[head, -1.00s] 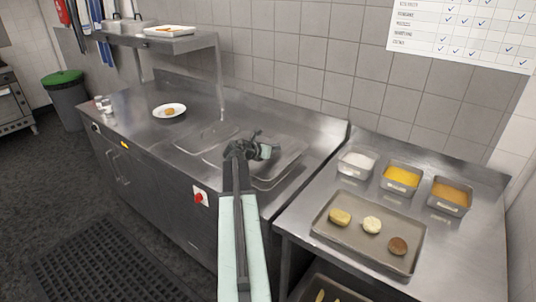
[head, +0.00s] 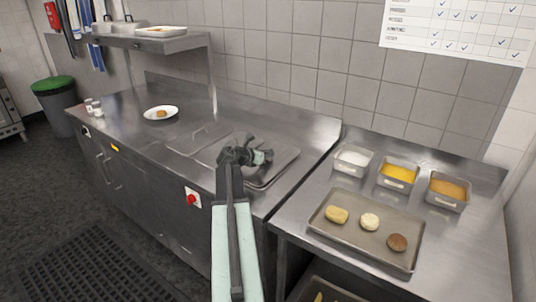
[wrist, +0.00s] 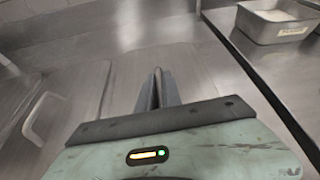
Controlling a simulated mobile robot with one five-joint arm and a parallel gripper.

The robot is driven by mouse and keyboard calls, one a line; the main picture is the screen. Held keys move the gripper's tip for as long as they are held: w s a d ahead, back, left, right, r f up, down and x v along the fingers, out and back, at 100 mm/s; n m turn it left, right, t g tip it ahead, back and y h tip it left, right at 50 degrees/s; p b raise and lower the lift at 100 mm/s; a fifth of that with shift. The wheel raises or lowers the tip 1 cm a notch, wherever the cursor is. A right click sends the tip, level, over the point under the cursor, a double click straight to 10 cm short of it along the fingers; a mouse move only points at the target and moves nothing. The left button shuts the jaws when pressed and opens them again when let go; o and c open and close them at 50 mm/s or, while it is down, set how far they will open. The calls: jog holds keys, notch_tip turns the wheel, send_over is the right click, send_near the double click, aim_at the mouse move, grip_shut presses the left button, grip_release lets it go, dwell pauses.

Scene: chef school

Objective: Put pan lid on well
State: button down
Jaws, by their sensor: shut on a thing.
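My gripper (head: 262,157) is over the right part of the steel counter. In the wrist view, its fingers (wrist: 157,88) are shut on a thin upright piece, apparently the handle of the pan lid. The grey metal pan lid (head: 285,163) lies under and beyond the fingers, at or just above the right well; the gap cannot be judged. The well beneath is hidden by the lid and my arm. Another flat lid (head: 186,139) with a bar handle lies to the left; its handle also shows in the wrist view (wrist: 44,116).
A white plate (head: 161,113) with food stands at the counter's left. A raised shelf (head: 150,39) is at the back. The right table holds several food tubs (head: 398,174) and a tray (head: 340,236) with three food pieces. A tiled wall is behind.

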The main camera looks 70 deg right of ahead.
jog(key=shift+f, duration=0.25)
jog(key=c, duration=1.5)
grip_release()
jog(key=shift+r, duration=0.1)
jog(key=shift+r, duration=0.25)
jog(key=shift+r+p, duration=0.7)
jog(key=shift+p, duration=0.2)
jog(key=p+v, duration=0.1)
jog(key=v, duration=0.3)
jog(key=p+v, duration=0.1)
jog(key=v, duration=0.2)
jog(key=p+v, duration=0.2)
jog(key=v, duration=0.2)
jog(key=shift+a+f, duration=0.15)
jog(key=shift+a, duration=0.3)
